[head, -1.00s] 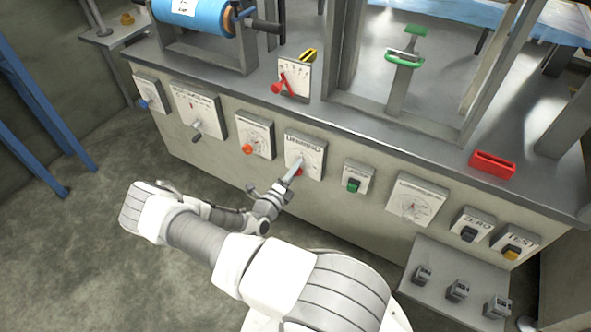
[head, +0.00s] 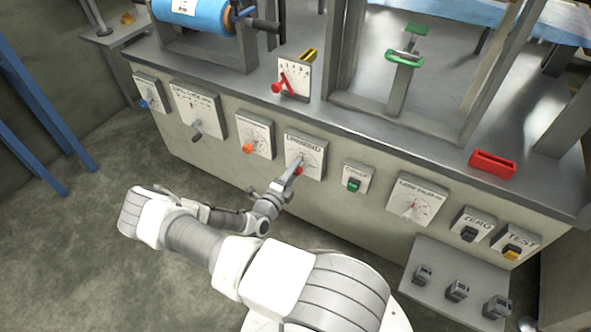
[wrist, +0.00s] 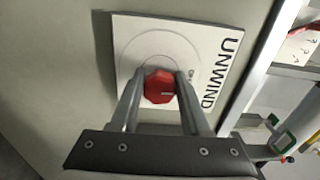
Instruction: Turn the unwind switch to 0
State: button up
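The unwind switch is a red faceted knob (wrist: 159,86) on a white plate (wrist: 133,34) lettered UNWIND in the wrist view. A small pale mark shows on the knob, toward the lettered side. A faint ring is drawn around it; its figures are too small to read. My gripper (wrist: 162,76) has one finger on each side of the knob, and both appear to touch it. In the head view the unwind plate (head: 318,158) is on the front panel, with the red knob (head: 299,171) partly hidden by my gripper (head: 297,167).
An orange-knob plate (head: 260,126) is left of the unwind plate, and a green switch (head: 354,185) is right. Above are a red lever (head: 280,86) and the bench top (head: 340,118). A small shelf (head: 440,297) juts out at lower right. The floor at left is clear.

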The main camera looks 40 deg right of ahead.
jog(key=o, duration=0.5)
jog(key=shift+c, duration=0.2)
jog(key=p+v, duration=0.3)
jog(key=v, duration=1.4)
jog(key=shift+s+a, duration=0.2)
jog(key=shift+a, duration=0.05)
